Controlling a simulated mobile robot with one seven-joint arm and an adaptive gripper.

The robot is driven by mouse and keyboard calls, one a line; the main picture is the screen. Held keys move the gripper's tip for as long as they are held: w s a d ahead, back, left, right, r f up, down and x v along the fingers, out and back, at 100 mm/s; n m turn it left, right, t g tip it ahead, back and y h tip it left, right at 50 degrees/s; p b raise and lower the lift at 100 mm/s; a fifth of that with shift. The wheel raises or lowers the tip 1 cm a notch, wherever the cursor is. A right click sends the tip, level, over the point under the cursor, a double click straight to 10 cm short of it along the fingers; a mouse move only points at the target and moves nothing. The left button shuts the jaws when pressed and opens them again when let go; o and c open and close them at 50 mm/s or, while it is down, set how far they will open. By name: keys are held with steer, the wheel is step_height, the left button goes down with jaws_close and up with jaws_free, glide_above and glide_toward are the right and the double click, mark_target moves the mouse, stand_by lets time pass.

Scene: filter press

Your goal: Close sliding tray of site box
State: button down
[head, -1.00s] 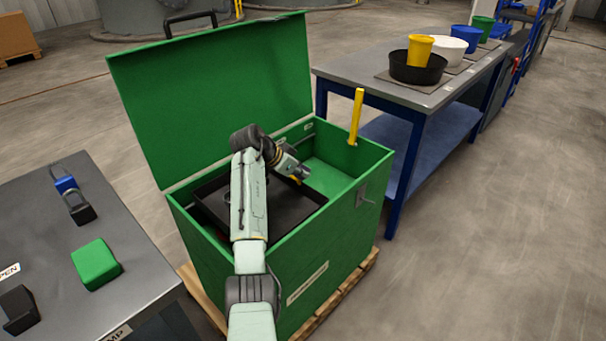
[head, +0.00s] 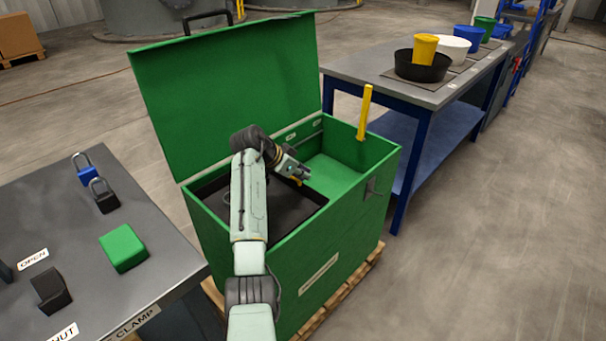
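The green site box (head: 290,290) stands on a pallet with its lid (head: 230,90) raised. The black sliding tray (head: 292,206) sits inside the left part of the box; my arm hides part of it. The right part of the box is uncovered and shows a green floor. My gripper (head: 304,176) is over the box interior, near the tray's right edge. It is small and seen from behind, so I cannot tell whether its fingers are open or touch the tray.
A yellow post (head: 365,112) rises from the box's right wall. A grey table (head: 80,230) at left holds padlocks and a green block (head: 123,247). A blue-legged bench (head: 430,150) with tubs stands behind right. Floor at right is clear.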

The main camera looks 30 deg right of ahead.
steer(key=shift+a+f, duration=0.1)
steer(key=shift+a, duration=0.05)
steer(key=v, duration=0.7)
steer(key=shift+r, duration=0.25)
